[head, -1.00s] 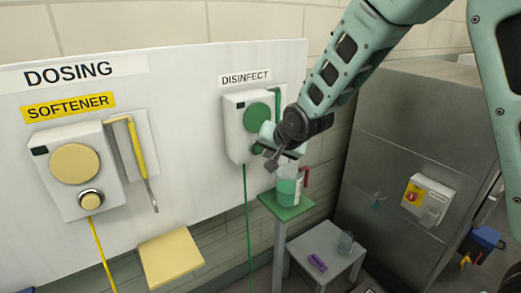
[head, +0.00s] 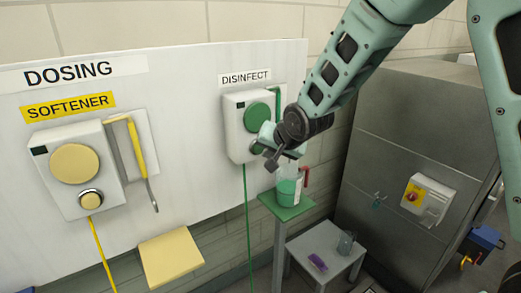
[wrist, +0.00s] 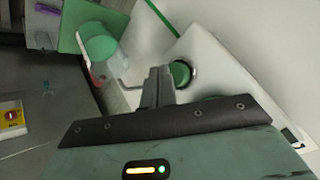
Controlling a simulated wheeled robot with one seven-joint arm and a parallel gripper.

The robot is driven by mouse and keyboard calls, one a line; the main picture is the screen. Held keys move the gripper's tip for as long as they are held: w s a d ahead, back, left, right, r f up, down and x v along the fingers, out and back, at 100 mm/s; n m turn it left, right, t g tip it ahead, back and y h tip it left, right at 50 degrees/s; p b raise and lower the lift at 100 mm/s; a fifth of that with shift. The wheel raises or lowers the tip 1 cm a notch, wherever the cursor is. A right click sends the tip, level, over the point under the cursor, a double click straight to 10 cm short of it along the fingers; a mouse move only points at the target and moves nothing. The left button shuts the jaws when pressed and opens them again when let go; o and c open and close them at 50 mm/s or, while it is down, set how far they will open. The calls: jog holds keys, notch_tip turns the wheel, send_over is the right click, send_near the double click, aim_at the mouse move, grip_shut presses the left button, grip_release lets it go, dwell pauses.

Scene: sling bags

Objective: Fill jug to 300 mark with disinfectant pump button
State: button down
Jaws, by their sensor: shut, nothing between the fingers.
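The clear jug (head: 288,192) with a red handle holds green liquid and stands on the green shelf (head: 270,207) under the disinfectant pump. Its scale marks are too small to read. The white pump box (head: 236,139) carries a large green disc (head: 258,117) and a green button below it, mostly hidden by my gripper in the head view. The wrist view shows the green button (wrist: 181,73) in a metal ring. My gripper (wrist: 161,70) is shut and empty, its fingertips close beside the button; I cannot tell whether they touch it. It also shows in the head view (head: 271,163).
The softener pump (head: 77,168), with its yellow button and yellow shelf (head: 170,256), is at the left. A low grey table (head: 322,240) with a purple item (head: 318,262) and another jug (head: 345,243) stands lower right. A steel cabinet (head: 400,150) stands to the right.

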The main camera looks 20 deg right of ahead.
jog(key=shift+w, duration=0.2)
dwell(0.7)
jog(key=shift+w+a, duration=0.1)
jog(key=shift+w, duration=0.15)
jog(key=shift+w+a, duration=0.2)
jog(key=shift+w, duration=0.25)
dwell(0.7)
dwell(0.4)
jog(key=shift+s+d+b, duration=0.3)
jog(key=shift+s+b, duration=0.1)
jog(key=shift+s, duration=0.5)
jog(key=shift+s, duration=0.1)
jog(key=s, duration=0.1)
jog(key=s+d, duration=0.1)
jog(key=s, duration=0.1)
jog(key=s+b, duration=0.1)
jog(key=shift+s+d, duration=0.25)
jog(key=shift+d, duration=0.05)
